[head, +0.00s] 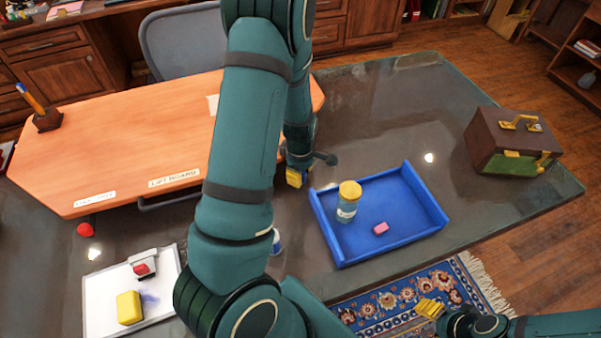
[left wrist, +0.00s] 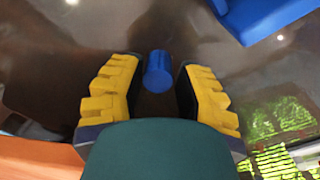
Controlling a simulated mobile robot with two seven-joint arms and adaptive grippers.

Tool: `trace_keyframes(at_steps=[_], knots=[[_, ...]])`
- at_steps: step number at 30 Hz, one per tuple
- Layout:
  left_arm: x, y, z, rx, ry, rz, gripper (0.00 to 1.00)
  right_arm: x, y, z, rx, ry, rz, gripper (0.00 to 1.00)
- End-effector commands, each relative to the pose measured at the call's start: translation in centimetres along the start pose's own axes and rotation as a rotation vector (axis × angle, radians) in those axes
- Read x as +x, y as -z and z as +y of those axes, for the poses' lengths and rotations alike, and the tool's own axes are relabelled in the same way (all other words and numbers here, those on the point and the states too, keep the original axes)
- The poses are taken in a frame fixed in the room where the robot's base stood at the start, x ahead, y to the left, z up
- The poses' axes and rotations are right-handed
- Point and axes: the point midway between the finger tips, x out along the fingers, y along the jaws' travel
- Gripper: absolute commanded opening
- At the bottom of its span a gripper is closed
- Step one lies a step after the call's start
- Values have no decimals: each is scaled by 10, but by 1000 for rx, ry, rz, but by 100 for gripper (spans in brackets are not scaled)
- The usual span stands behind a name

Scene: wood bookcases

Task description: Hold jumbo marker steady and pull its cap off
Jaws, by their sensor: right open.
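In the left wrist view a blue cylinder (left wrist: 158,72), which looks like the jumbo marker or its cap, stands between the yellow fingers of my left gripper (left wrist: 157,88). There is a gap on each side, so the gripper is open and not holding it. In the head view my left gripper (head: 297,178) is low over the dark table, between the orange board and the blue tray. A blue and white thing (head: 276,242) shows partly behind my left arm; I cannot tell if it is the marker. My right gripper (head: 430,308) is open and empty over the rug.
The blue tray (head: 398,244) holds a yellow-lidded jar (head: 346,212) and a pink eraser (head: 381,228). A brown case (head: 490,140) stands at the table's right. The orange board (head: 130,130) and a whiteboard (head: 103,300) with a yellow block (head: 129,307) are left. Bare table lies behind the tray.

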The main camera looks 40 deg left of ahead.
Motion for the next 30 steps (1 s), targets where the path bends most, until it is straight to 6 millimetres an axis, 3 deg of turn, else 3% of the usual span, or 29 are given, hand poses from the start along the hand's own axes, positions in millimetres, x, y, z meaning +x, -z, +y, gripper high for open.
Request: trace_keyframes(at_steps=[10,14,24,30], knots=[[-1,0,0,1,0,0,44,-1,0,0,0,0,0,56],[-12,0,0,2,-1,0,44,-6,0,-2,0,0,-2,56],[-80,-1,1,3,-3,-1,44,-29,5,-11,5,-1,7,56],[-111,-1,1,3,-2,-1,44,-39,10,-14,8,-2,18,56]])
